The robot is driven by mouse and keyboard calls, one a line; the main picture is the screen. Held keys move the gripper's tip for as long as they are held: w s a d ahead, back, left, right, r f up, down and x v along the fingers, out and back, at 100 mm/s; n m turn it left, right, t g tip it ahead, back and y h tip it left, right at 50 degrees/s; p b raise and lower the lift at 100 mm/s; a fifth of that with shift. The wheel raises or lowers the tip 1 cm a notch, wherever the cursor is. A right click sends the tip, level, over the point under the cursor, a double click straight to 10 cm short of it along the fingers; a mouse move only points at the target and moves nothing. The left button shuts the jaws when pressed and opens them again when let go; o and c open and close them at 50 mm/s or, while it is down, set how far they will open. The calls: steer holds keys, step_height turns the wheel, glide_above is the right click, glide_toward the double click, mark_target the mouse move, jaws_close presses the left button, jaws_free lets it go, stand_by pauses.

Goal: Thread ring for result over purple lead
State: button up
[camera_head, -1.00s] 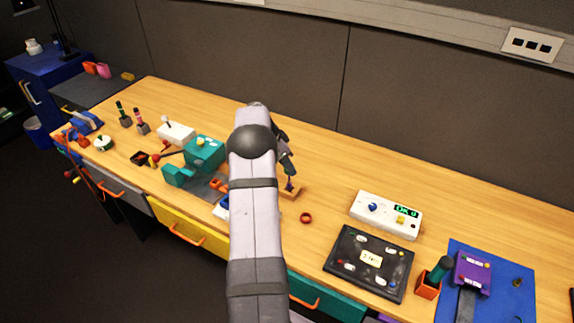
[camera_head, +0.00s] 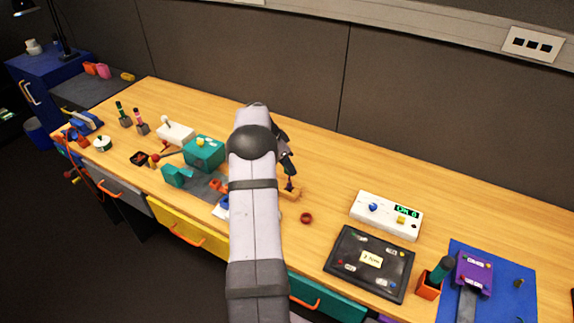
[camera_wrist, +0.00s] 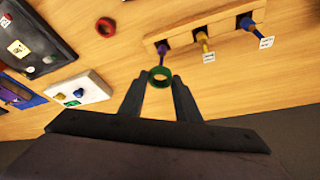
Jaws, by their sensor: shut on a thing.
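My gripper (camera_wrist: 160,85) is shut on a green ring (camera_wrist: 160,84), held between the fingertips in the wrist view. The purple lead (camera_wrist: 162,50) sits at the left end of a wooden rack (camera_wrist: 183,30), just beyond the ring; I cannot tell whether its tip is in the ring's opening. A yellow lead (camera_wrist: 203,40) and a blue lead (camera_wrist: 250,27) stand further right, with small tags. In the head view my gripper (camera_head: 291,172) is just above the purple lead (camera_head: 289,185), and my arm hides much of the rack.
A red ring (camera_head: 306,218) lies loose on the bench. A white box (camera_head: 386,214) has a green lit display that seems to read "OK 0". A black panel (camera_head: 345,246) lies in front of it. Teal equipment (camera_head: 204,153) stands left of my arm. Bench behind the box is clear.

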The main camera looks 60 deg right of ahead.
steer(key=shift+f+b, duration=3.2)
steer(key=shift+f, duration=0.55)
steer(key=o, duration=1.5)
steer(key=shift+r, duration=0.15)
steer(key=shift+r+p, duration=3.15)
steer(key=shift+r, duration=2.7)
